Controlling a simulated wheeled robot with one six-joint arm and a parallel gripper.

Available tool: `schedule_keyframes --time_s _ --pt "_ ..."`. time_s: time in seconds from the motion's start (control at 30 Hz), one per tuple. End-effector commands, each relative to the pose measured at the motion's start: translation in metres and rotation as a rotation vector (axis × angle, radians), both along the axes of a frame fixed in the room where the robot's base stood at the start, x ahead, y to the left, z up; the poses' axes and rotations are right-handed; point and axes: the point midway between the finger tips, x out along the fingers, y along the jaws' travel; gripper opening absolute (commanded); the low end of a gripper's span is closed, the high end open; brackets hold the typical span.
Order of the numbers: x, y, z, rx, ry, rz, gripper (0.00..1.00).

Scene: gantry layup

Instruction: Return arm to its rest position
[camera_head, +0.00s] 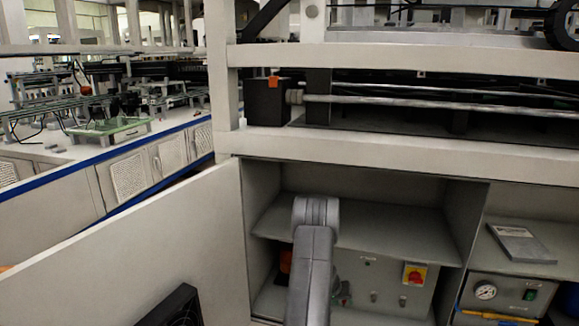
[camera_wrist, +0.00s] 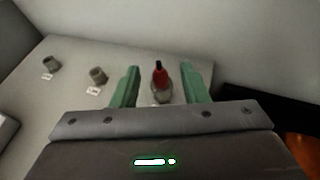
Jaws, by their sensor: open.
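My arm (camera_head: 313,262) reaches forward into the open cabinet in the head view, in front of the panel in the lower compartment. In the wrist view my gripper (camera_wrist: 156,86) shows two green fingers, spread apart. A red and grey knob with a dark tip (camera_wrist: 161,82) shows in the gap between the fingers. I cannot tell whether either finger touches it. The fingertips are mostly hidden behind my arm in the head view.
An open cabinet door (camera_head: 130,250) stands at the left. A shelf (camera_head: 370,232) crosses the cabinet above the panel. A red-yellow switch (camera_head: 414,274) is on the panel, right of my arm.

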Motion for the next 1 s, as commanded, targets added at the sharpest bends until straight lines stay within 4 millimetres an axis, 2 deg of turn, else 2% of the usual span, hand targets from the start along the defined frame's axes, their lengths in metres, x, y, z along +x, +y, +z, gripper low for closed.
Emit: schedule_keyframes --time_s 0.3,1.0 --pt "0.004 0.001 0.007 -0.001 0.000 0.001 0.40" --pt "-0.034 0.059 0.126 0.000 -0.001 0.002 0.40"
